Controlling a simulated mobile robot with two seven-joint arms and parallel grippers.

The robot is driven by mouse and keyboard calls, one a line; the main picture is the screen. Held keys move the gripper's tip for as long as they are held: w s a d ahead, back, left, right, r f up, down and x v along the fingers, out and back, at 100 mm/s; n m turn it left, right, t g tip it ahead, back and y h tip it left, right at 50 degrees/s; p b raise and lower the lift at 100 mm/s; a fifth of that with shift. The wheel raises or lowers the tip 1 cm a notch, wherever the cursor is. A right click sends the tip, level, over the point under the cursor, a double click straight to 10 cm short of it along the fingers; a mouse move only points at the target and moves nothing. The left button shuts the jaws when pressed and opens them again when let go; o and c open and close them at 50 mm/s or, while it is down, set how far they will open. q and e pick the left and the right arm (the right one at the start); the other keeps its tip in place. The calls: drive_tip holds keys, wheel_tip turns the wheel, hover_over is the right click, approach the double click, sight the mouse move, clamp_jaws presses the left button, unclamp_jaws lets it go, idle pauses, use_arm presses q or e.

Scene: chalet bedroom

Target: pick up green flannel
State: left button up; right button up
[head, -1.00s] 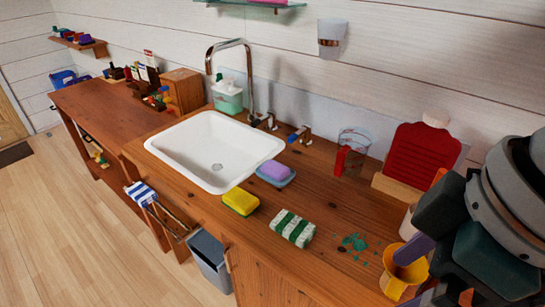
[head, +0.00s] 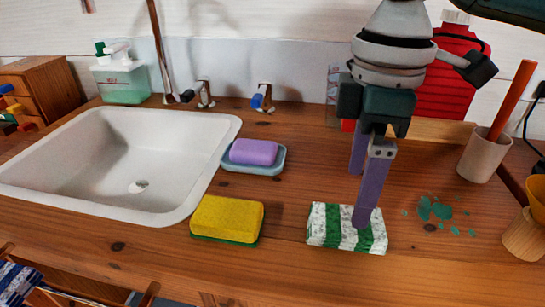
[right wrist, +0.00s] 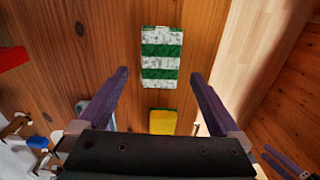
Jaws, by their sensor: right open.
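The green flannel (head: 328,228) is a folded cloth with green and white stripes, lying on the wooden counter right of the yellow sponge. It also shows in the right wrist view (right wrist: 161,57), beyond the fingertips and between their lines. My right gripper (head: 360,200) points down over the flannel, its near finger hiding part of it. Its purple fingers (right wrist: 160,76) are spread with nothing between them. Contact with the cloth cannot be told. Purple finger-like bars (right wrist: 282,162) at the lower right of the wrist view may be my left gripper; its opening is unclear.
A yellow sponge (head: 227,218) and purple soap (head: 254,152) in a blue dish (head: 279,160) lie left of the flannel. The white sink (head: 195,190) is further left. Green spots (head: 434,208), a beige cup (head: 484,155) and a yellow cup (head: 537,198) are to the right.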

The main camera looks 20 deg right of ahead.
sight(348, 218)
wheel_tip(348, 218, down, 6)
drive_tip(key=shift+f+b, duration=0.1)
drive_tip(key=shift+b, duration=0.55)
drive_tip(key=shift+c, duration=0.2)
drive_tip(key=c, duration=1.1)
drive_tip(key=shift+w+r, duration=0.1)
drive_tip(key=shift+r, duration=0.5)
wheel_tip(348, 218, up, 19)
drive_tip(key=p, duration=0.4)
